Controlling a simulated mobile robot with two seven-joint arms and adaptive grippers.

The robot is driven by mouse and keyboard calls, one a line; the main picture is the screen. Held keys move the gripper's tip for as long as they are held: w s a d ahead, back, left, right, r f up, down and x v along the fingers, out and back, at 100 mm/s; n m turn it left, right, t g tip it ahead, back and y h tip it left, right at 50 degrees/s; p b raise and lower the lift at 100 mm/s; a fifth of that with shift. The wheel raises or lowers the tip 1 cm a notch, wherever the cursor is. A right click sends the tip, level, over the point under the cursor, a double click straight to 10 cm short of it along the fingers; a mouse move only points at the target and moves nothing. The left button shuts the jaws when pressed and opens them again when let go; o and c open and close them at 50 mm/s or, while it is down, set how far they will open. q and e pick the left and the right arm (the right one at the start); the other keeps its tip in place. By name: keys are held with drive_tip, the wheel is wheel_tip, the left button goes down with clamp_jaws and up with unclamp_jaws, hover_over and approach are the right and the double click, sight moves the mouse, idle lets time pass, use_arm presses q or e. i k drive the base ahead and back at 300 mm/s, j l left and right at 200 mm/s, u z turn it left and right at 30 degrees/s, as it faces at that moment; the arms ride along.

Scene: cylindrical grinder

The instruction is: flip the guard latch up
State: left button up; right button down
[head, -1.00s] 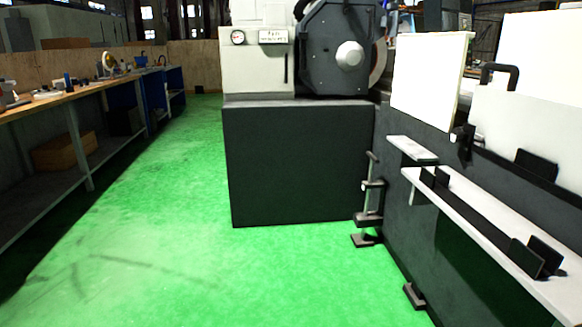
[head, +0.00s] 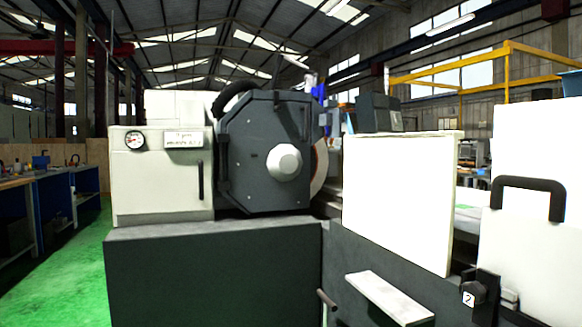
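A black latch-like part (head: 474,292) with a "2" tag sits at the lower right, between the white guard panel (head: 400,200) and the white panel with a black handle (head: 528,190). I take it to be the guard latch, but its exact position, up or down, is hard to tell. The lower end of this part is near the picture's bottom edge. Neither of my grippers is in view.
The grinder's dark wheel housing (head: 265,150) and a white cabinet with a gauge (head: 160,175) stand on a dark base (head: 215,275). A pale shelf (head: 390,298) juts out below the guard panel. Green floor (head: 75,270) is free at left, beside a workbench (head: 40,215).

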sight(276, 108)
drive_tip(key=i+l, duration=0.15)
drive_tip(key=i, duration=0.2)
drive_tip(key=i+l+u, duration=0.15)
drive_tip(key=i, duration=0.25)
drive_tip(key=i+j+z, duration=0.1)
drive_tip(key=z, duration=0.8)
drive_tip(key=i+j+z, duration=0.15)
drive_tip(key=j+z, duration=0.15)
drive_tip(key=j, duration=0.25)
drive_tip(key=j+z, duration=0.3)
drive_tip(key=j, duration=0.25)
drive_tip(key=i+j, duration=0.1)
drive_tip(key=j, duration=0.45)
drive_tip(key=i+j+z, duration=0.1)
drive_tip(key=j, duration=0.4)
